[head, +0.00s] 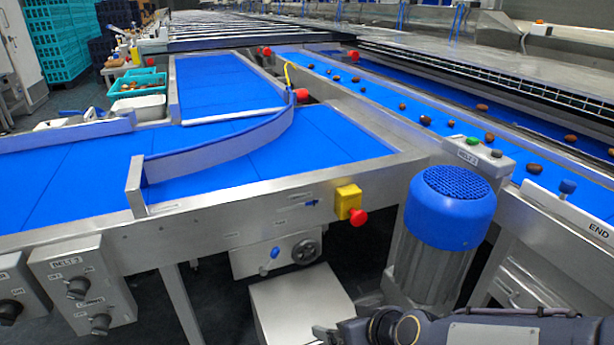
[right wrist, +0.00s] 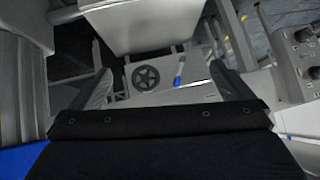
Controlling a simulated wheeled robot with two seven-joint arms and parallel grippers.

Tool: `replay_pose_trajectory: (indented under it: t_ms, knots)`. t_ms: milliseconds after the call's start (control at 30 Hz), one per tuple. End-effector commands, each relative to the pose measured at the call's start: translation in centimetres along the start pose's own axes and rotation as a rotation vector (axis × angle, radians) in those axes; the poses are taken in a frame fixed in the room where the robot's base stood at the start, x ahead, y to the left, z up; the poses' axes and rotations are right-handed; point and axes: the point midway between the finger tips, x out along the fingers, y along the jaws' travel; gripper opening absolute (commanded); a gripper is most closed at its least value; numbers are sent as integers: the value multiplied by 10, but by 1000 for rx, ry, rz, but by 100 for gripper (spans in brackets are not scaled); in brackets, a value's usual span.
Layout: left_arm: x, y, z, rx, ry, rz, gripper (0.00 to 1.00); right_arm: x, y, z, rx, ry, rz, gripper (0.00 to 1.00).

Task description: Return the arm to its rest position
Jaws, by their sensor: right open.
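My right arm comes in at the bottom right of the head view. Its gripper (head: 322,333) is at the bottom edge, low in front of the conveyor frame, and is mostly cut off there. In the right wrist view the two dark fingers of my right gripper (right wrist: 165,88) stand wide apart with nothing between them. Beyond them is a steel panel with a dark handwheel (right wrist: 146,77) and a blue-handled lever (right wrist: 179,72). My left gripper is in neither view.
A blue-capped motor (head: 450,208) stands close to my right arm. A red emergency button (head: 358,217) on a yellow box, the handwheel (head: 305,251) and a grey box (head: 300,305) are near. Dates (head: 425,120) lie on the right blue belt (head: 400,105). A curved diverter (head: 215,152) crosses the left belt.

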Motion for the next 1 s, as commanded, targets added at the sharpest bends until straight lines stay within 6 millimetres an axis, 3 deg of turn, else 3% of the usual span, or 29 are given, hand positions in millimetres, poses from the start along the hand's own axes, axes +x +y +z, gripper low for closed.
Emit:
replay_pose_trajectory:
  t_ms: [100,300,767,1000]
  knots:
    - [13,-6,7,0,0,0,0,-42,15,15,155,-2,-66,100]
    - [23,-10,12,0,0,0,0,-97,27,53,310,-59,-71,100]
    - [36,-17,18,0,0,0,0,-155,42,131,518,-166,100,100]
    - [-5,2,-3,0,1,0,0,-190,34,98,522,-175,100,100]
